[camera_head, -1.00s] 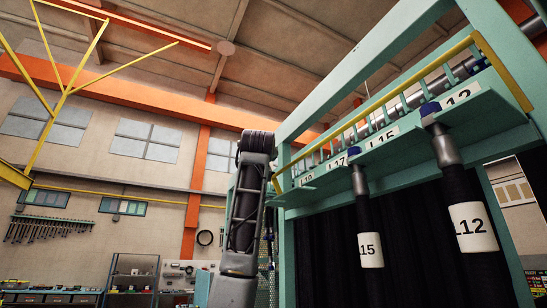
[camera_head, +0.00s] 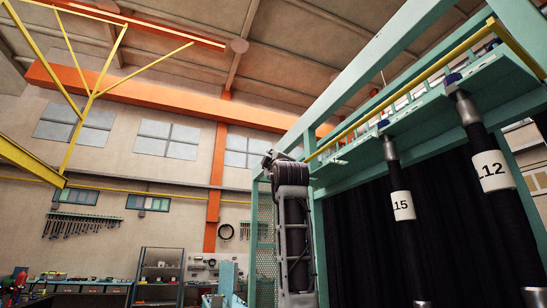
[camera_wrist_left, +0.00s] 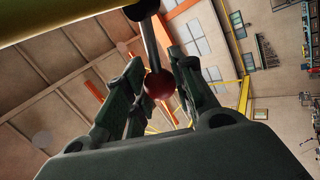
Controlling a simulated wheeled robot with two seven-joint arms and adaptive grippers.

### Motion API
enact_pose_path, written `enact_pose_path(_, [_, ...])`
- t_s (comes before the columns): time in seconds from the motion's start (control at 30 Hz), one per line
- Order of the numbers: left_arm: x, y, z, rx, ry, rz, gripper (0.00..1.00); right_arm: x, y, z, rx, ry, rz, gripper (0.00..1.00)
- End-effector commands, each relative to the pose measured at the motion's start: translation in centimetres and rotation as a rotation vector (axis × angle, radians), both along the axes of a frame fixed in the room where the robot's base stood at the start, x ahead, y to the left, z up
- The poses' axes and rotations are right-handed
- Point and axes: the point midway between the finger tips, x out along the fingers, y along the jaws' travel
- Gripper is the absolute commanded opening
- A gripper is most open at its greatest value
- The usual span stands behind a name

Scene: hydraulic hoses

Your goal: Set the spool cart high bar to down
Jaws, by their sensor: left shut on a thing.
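In the left wrist view, a metal rod (camera_wrist_left: 150,45) with a dark collar at its upper end carries a red ball knob (camera_wrist_left: 160,85). My left gripper (camera_wrist_left: 162,78) has its two dark green fingers on either side of the knob, shut on it. A pale yellow bar (camera_wrist_left: 45,18) crosses the upper left corner close to the rod. I cannot tell whether this is the spool cart high bar.
A green hose rack (camera_head: 425,122) with a yellow rail (camera_head: 400,96) fills the right side; hoses labelled 15 (camera_head: 402,206) and 12 (camera_head: 491,170) hang from it. A yellow frame (camera_head: 30,158) is at the left. Shelves (camera_head: 158,272) stand by the far wall.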

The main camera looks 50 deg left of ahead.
Motion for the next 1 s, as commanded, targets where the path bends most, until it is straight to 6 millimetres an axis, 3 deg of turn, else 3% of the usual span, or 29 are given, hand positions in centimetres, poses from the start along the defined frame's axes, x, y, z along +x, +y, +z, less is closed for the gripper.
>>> enact_pose_path(0.6, [-0.4,0.1,-5.4,-0.089,-0.311,0.000,0.00,-0.7,0.2,-0.4,0.002,0.008,-0.001,0.49])
enact_pose_path(1.0, [-0.5,0.1,-7.1,-0.116,-0.410,0.000,0.00,-1.2,0.3,-0.3,0.003,0.014,-0.001,0.49])
